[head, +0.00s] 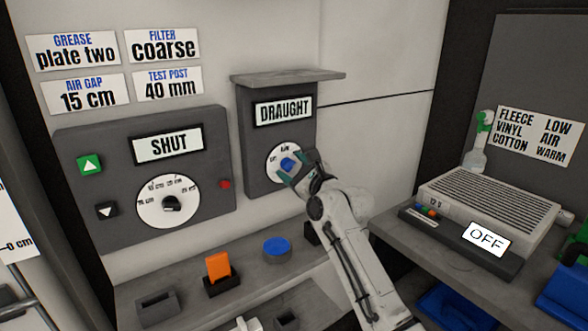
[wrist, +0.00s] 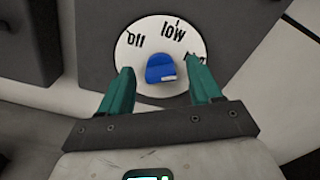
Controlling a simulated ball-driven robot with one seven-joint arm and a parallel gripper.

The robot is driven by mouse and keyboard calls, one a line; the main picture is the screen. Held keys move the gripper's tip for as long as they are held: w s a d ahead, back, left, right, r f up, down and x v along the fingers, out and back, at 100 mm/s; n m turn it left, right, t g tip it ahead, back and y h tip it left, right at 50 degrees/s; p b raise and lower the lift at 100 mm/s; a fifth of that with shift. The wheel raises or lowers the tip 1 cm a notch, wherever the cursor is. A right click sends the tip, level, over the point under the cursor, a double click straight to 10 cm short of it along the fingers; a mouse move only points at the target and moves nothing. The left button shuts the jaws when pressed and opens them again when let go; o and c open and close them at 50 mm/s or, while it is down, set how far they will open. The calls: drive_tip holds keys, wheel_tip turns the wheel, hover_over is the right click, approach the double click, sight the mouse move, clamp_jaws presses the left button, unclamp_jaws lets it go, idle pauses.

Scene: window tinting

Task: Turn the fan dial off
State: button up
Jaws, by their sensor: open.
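The fan dial is a white round face (head: 272,172) with a blue knob (head: 287,163), on a dark panel under a "DRAUGHT" sign (head: 283,110). In the wrist view the dial face (wrist: 130,60) reads "off" at left and "low" at top. A third label at right is partly hidden by a finger. The blue knob (wrist: 160,66) has a small white patch at its lower right; I cannot tell its setting. My gripper (head: 296,170) is at the dial. In the wrist view its teal fingers (wrist: 159,72) are open, one each side of the knob, with gaps visible.
A ledge (head: 346,76) juts out above the dial panel. Left is a panel with a "SHUT" sign (head: 168,144) and black knob (head: 171,203). Below, a shelf holds an orange block (head: 218,266) and a blue disc (head: 277,246). A grilled box (head: 490,205) stands right.

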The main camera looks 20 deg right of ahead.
drive_tip(key=shift+c, duration=0.2)
drive_tip(key=c, duration=1)
drive_tip(key=shift+n, duration=0.3)
drive_tip(key=n, duration=0.5)
drive_tip(key=shift+a+f+n+b, duration=0.15)
drive_tip(key=shift+f+n+b, duration=0.15)
drive_tip(key=shift+b, duration=0.1)
drive_tip(key=n+b, duration=0.2)
drive_tip(key=n, duration=0.4)
drive_tip(key=shift+f, duration=0.15)
drive_tip(key=shift+f+n+b, duration=0.15)
drive_tip(key=shift+n+b, duration=1.35)
drive_tip(key=shift+n, duration=1.45)
drive_tip(key=shift+f+n+b, duration=0.1)
drive_tip(key=shift+n+b, duration=1.35)
drive_tip(key=shift+n, duration=1.5)
